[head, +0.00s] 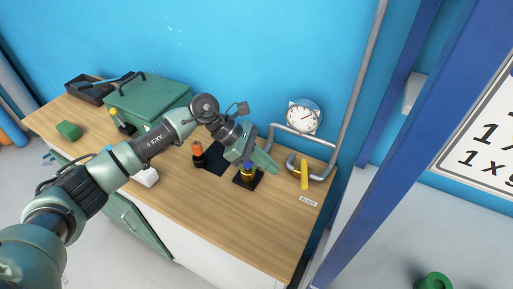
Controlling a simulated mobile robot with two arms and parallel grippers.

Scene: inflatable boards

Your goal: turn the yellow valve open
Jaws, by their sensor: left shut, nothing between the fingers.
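The yellow valve (304,175) is an upright yellow lever on a grey pipe loop at the right end of the wooden workbench (215,215). My left gripper (268,164) is shut and empty. My right gripper does not show.
A gauge (303,117) and grey pipe (359,85) are behind. A green toolbox (150,100) stands farther left. Bare bench lies in front.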

